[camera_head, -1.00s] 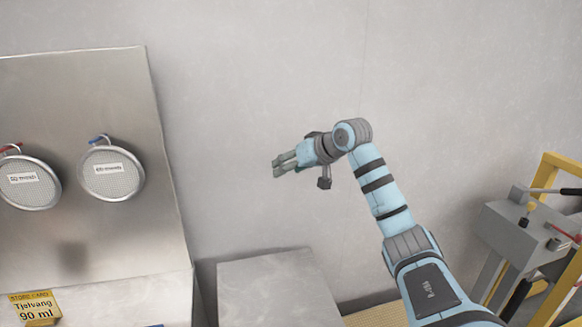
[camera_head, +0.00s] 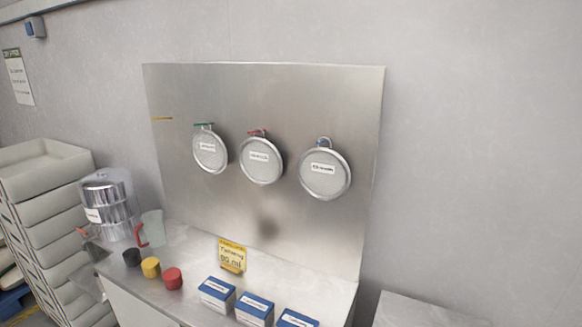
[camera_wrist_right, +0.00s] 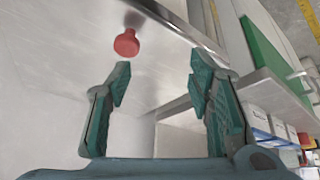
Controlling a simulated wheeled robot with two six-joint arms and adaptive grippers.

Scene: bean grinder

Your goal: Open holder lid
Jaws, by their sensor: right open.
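I cannot tell which thing is the holder lid. Three round metal mesh discs hang on the steel back panel in the head view: one on a green hook (camera_head: 210,152), one on a red hook (camera_head: 261,161), one on a blue hook (camera_head: 325,175). A shiny steel canister (camera_head: 108,203) stands at the counter's left end. My right gripper (camera_wrist_right: 160,65) is open and empty in the wrist view. A red knob-like thing (camera_wrist_right: 127,43) shows beyond its left finger, apart from it as far as I can tell. My left gripper is out of view.
The steel counter (camera_head: 190,260) carries a clear jug (camera_head: 152,229), black, yellow (camera_head: 150,267) and red (camera_head: 172,278) pots, a yellow card (camera_head: 232,255) and blue-topped boxes (camera_head: 256,308). Stacked trays (camera_head: 45,200) stand at left. A lower grey surface (camera_head: 425,312) is at right.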

